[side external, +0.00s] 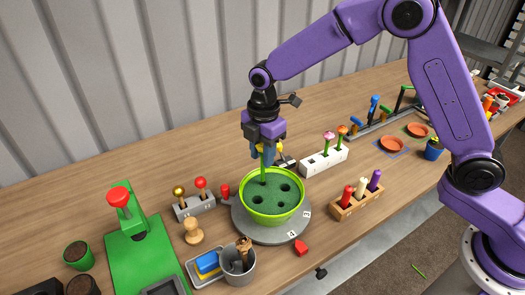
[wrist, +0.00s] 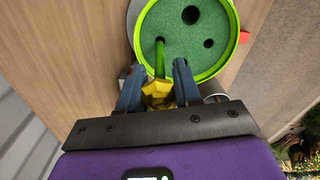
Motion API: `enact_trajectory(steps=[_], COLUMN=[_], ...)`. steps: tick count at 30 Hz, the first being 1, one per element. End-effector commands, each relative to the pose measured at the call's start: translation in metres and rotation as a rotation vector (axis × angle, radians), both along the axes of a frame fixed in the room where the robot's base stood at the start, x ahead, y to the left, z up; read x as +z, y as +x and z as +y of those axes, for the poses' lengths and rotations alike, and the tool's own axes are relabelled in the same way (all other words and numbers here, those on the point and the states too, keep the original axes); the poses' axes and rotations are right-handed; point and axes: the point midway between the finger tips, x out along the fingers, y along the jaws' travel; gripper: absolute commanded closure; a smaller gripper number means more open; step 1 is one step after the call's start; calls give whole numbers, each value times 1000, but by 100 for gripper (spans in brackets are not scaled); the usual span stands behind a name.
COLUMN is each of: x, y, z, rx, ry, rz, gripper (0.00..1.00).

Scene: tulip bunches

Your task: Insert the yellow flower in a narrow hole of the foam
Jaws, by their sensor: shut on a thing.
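The yellow flower (side external: 279,150) is held upright in my gripper (side external: 264,157). In the wrist view the yellow bloom (wrist: 156,92) sits between the two blue-grey fingers of my gripper (wrist: 159,70). Its green stem (side external: 263,172) points down to the green foam (side external: 272,198) in a bright green round pot (side external: 274,218). In the wrist view the stem's lower end meets a narrow dark hole at the left of the foam; I cannot tell how deep it is. The foam (wrist: 180,45) also has a wider hole (wrist: 190,15) and another narrow hole (wrist: 208,43).
The pot stands on a grey numbered disc (side external: 242,222). A white holder (side external: 318,163) with pink and orange flowers is behind right. A wooden block (side external: 352,207) with coloured pegs is at right. A grey cup (side external: 238,268) and a lever box (side external: 194,208) are at left.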

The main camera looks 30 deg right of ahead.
Motion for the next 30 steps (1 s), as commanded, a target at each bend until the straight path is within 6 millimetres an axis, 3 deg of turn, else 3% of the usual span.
enact_trajectory(steps=[30], x=[-22], y=[0], z=[0], rx=[0], ry=[-1], rz=[2], gripper=[95])
